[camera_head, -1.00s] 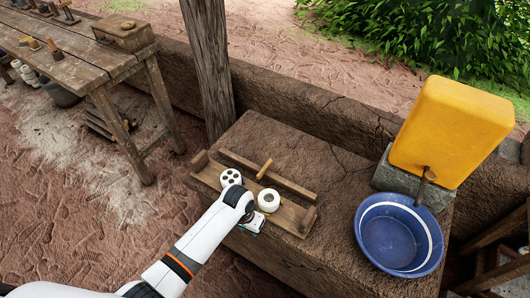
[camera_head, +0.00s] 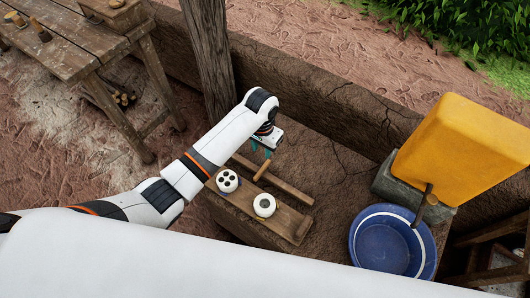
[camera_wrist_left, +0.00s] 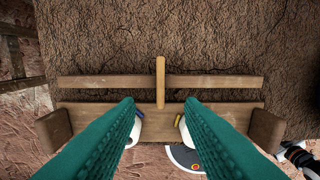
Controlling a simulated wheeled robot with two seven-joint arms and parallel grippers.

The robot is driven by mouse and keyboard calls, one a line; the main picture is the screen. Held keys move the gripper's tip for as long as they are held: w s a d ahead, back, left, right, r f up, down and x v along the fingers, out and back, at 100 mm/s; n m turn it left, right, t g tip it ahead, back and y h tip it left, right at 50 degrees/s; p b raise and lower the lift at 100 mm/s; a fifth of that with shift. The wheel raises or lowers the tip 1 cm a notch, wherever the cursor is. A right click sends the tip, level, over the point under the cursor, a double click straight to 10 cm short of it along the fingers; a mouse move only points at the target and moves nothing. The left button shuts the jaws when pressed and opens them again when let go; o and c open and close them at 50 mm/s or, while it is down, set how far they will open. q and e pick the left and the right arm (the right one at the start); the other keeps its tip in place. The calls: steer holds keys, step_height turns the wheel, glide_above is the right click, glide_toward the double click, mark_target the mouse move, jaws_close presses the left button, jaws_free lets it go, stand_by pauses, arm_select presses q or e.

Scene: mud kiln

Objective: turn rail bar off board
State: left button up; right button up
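A wooden board (camera_head: 285,229) with raised ends lies on the mud ledge. The rail bar (camera_head: 287,187) runs along its far long side, with a short wooden peg (camera_head: 263,169) crossing it. In the left wrist view the bar (camera_wrist_left: 215,81) lies level across the picture, and the upright peg (camera_wrist_left: 160,82) crosses its middle. My left gripper (camera_head: 267,152) is above the far side of the board, near the peg. Its green fingers (camera_wrist_left: 159,101) are spread to either side of the peg's near end, with nothing between them. My right gripper is not in view.
Two white pieces, one with several holes (camera_head: 228,181) and one with a single hole (camera_head: 264,205), sit on the board. A blue basin (camera_head: 385,262) and a yellow jerrycan (camera_head: 455,150) stand to the right. A wooden post (camera_head: 209,60) rises behind.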

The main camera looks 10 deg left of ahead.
mark_target(262, 169)
arm_select(q)
step_height(262, 169, down, 12)
steer(key=shift+s+r+b, duration=0.1)
steer(key=shift+r+b, duration=0.05)
steer(key=shift+b, duration=0.65)
jaws_close()
